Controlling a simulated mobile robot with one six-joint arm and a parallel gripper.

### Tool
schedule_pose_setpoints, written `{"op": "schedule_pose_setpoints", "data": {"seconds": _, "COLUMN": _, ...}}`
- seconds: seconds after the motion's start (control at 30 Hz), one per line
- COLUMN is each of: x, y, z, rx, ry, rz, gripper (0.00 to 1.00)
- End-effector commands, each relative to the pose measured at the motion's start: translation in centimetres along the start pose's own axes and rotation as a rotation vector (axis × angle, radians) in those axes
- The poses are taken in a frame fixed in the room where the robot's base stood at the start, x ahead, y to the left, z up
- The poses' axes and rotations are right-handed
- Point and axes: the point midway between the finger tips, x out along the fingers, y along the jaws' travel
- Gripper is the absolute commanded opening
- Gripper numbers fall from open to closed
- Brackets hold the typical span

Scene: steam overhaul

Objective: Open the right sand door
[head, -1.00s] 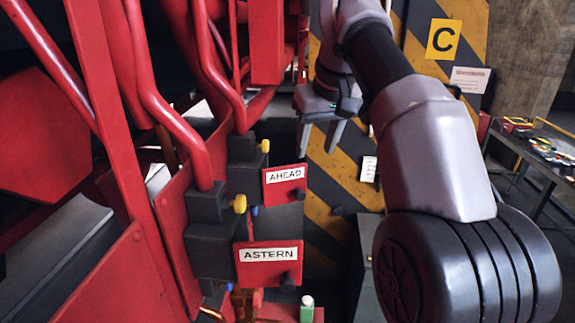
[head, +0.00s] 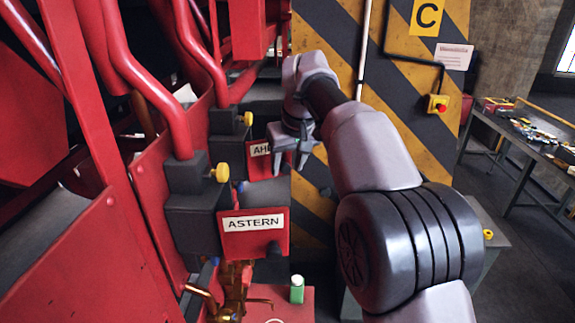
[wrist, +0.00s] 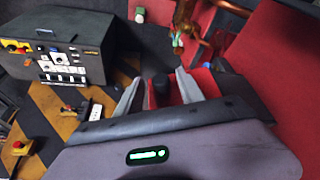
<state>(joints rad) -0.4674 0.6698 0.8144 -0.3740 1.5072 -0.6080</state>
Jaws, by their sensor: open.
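Two red door plates hang on dark boxes at the left, labelled ASTERN (head: 254,222) and AHEAD (head: 259,150). Neither is marked as a right sand door. Both look closed. The ASTERN plate has a black knob (head: 274,248) at its lower right. My gripper (head: 291,162) is open, fingers down, in front of the AHEAD plate and covers its right part and knob. In the wrist view, a dark knob (wrist: 161,90) shows between my fingers (wrist: 158,76), with a red surface (wrist: 204,82) beside it. I cannot tell whether the fingers touch it.
Red pipes and frame fill the left side. A striped pillar (head: 380,90) with an emergency button (head: 438,104) stands behind my arm. A green container (head: 297,289) stands below. A cluttered table (head: 530,145) is at the right.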

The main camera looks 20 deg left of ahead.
Motion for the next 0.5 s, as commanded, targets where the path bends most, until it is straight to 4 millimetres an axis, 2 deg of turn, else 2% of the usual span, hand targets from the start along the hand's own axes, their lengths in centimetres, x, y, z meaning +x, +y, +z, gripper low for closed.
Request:
{"op": "schedule_pose_setpoints", "data": {"seconds": 0.13, "x": 0.01, "y": -0.02, "z": 0.01, "rx": 0.0, "ry": -0.001, "rz": 0.0, "gripper": 0.45}}
{"op": "schedule_pose_setpoints", "data": {"seconds": 0.37, "x": -0.03, "y": -0.01, "z": 0.01, "rx": 0.0, "ry": -0.001, "rz": 0.0, "gripper": 0.0}}
{"op": "schedule_pose_setpoints", "data": {"seconds": 0.5, "x": -0.08, "y": 0.0, "z": -0.02, "rx": 0.0, "ry": 0.0, "rz": 0.0, "gripper": 0.0}}
